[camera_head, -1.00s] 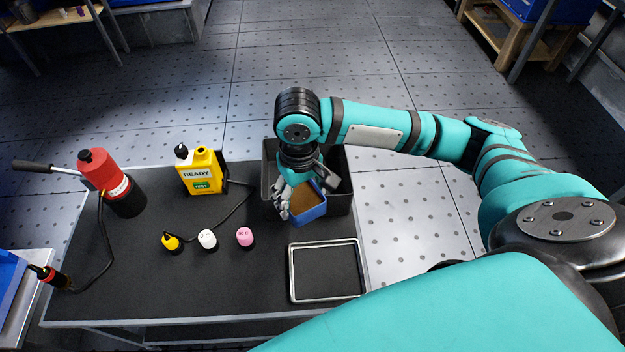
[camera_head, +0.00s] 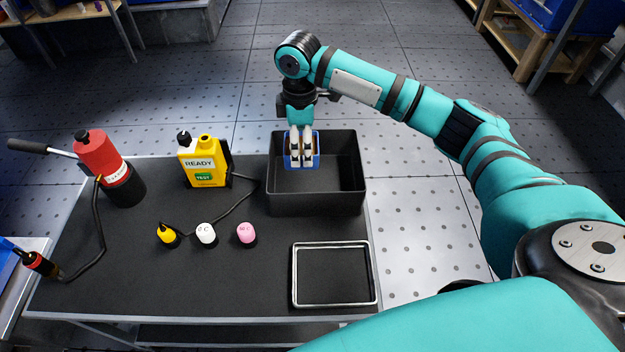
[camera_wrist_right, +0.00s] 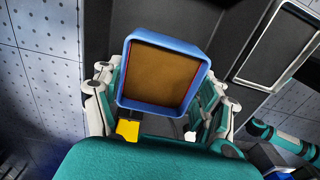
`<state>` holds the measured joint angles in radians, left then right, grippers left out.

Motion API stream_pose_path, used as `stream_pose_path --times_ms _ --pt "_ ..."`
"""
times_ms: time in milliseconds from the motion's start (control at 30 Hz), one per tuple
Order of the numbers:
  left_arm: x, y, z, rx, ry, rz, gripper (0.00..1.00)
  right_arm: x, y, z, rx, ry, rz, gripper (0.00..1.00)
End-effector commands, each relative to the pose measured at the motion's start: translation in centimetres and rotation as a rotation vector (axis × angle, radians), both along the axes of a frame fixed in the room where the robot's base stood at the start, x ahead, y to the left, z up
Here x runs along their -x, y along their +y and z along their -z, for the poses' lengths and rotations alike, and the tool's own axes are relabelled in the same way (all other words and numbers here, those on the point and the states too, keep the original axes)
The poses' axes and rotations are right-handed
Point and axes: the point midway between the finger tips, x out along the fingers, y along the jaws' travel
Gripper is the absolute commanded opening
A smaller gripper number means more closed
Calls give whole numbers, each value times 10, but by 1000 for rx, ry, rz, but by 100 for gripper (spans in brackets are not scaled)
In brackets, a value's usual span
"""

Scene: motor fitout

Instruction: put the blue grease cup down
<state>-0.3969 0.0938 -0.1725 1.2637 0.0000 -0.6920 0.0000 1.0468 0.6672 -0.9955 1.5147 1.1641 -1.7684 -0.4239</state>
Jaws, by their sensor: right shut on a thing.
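The blue grease cup (camera_head: 316,153) is in my right gripper (camera_head: 301,152), at the back left of the black bin (camera_head: 330,195) in the head view. The gripper's pale fingers cover much of the cup there. I cannot tell whether the cup touches the bin. In the right wrist view the cup (camera_wrist_right: 160,72) shows its blue rim and brown filling, with the fingers closed along its sides. My left gripper is not in view.
An empty silver-rimmed tray (camera_head: 333,275) lies in front of the bin. To the left are yellow (camera_head: 167,235), white (camera_head: 206,235) and pink (camera_head: 246,234) capped pieces, a yellow READY tester (camera_head: 203,165) and a red-black tool (camera_head: 105,165). The bin's right part looks empty.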

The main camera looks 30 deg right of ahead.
Motion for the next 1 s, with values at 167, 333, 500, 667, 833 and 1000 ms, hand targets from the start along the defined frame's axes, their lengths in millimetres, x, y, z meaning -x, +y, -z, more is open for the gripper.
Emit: stream_pose_path --times_ms 167,333,500,667,833,1000 --pt "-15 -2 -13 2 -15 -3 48 1 0 37 1 5 -8 42" --pt "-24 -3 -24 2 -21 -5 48 1 0 58 1 2 -7 42" --pt "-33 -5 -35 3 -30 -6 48 1 -1 78 2 3 -6 42" --pt "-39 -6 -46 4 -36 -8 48 1 0 96 0 1 -6 42" --pt "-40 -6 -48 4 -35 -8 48 0 0 97 1 0 -6 42" --pt "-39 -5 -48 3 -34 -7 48 1 0 97 0 1 -6 42"
